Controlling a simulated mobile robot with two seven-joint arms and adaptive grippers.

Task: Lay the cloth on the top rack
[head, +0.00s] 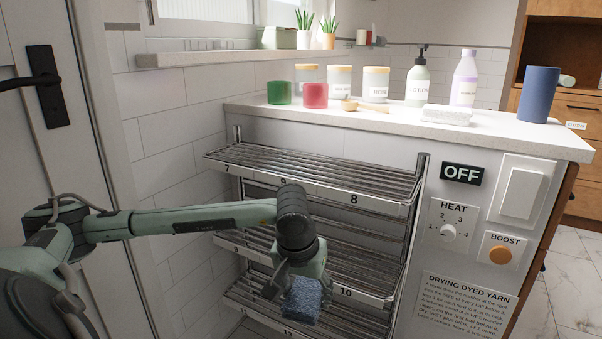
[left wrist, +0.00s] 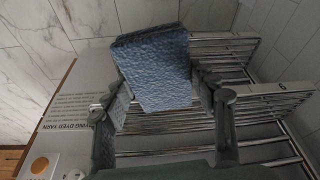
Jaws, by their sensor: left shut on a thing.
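The blue folded cloth (head: 303,299) is in my left gripper (head: 296,279), in front of the lower racks and below the top rack's level. In the left wrist view the cloth (left wrist: 155,70) sits between the two fingers of my left gripper (left wrist: 160,88), which is shut on it. The top rack (head: 320,178) is a chrome bar shelf with number labels 7 and 8 on its front edge, and its visible bars are bare. My right gripper is not in view.
Below are a middle rack (head: 345,262) and a lower rack (head: 345,322). A white counter (head: 350,121) above holds cups, jars and bottles. The panel at right has an OFF sign (head: 461,174), a heat knob (head: 448,232) and a boost button (head: 501,254). A tiled wall (head: 180,150) stands left.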

